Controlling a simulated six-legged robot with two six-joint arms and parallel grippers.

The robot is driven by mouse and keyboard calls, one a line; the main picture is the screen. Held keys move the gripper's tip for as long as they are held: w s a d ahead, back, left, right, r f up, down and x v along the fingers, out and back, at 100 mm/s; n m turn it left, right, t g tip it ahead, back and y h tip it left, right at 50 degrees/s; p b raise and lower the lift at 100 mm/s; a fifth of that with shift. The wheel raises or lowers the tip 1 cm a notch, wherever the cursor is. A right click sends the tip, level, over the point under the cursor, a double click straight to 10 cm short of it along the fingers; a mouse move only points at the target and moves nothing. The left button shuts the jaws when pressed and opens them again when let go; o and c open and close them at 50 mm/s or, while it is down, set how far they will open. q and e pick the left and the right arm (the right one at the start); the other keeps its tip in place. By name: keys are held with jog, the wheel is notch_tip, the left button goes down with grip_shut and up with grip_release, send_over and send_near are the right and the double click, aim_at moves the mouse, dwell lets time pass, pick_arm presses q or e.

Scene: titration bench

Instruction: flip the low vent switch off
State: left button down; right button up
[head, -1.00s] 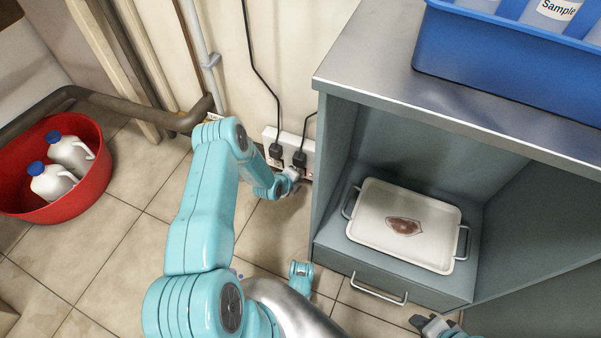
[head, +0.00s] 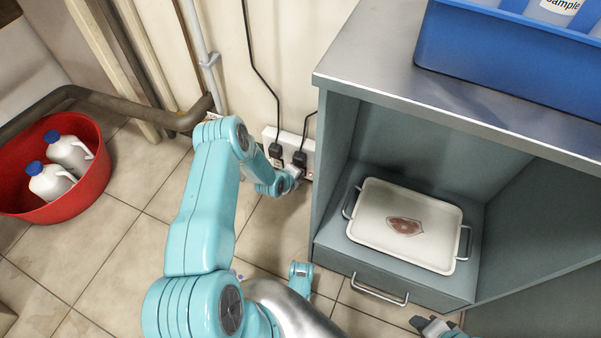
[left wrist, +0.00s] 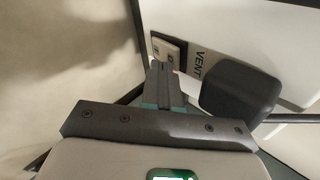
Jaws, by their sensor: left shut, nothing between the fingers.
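The vent switch (left wrist: 169,50) is a small rocker in a dark frame on a white panel, beside the printed label VENT (left wrist: 198,70) in the left wrist view. In the head view the white panel (head: 269,133) sits low on the wall, left of the cabinet; my wrist hides the switch there. My left gripper (left wrist: 160,70) is shut and empty, its fingertips right at the lower end of the rocker. I cannot tell whether they touch it. My right gripper (head: 430,324) is at the bottom edge of the head view; its jaws are unclear.
Two black plugs with cables sit in the panel; one plug (left wrist: 240,92) is close right of my left fingers. The cabinet (head: 330,170) holds a white tray (head: 375,235). A red tub (head: 95,185) with white jugs stands left. The floor between is clear.

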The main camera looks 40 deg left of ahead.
pick_arm(q)
jog(key=shift+w, duration=0.15)
jog(key=s+d+p, duration=0.2)
jog(key=s+p, duration=0.2)
jog(key=s, duration=0.2)
jog(key=shift+s, duration=0.35)
dwell(0.3)
dwell(0.5)
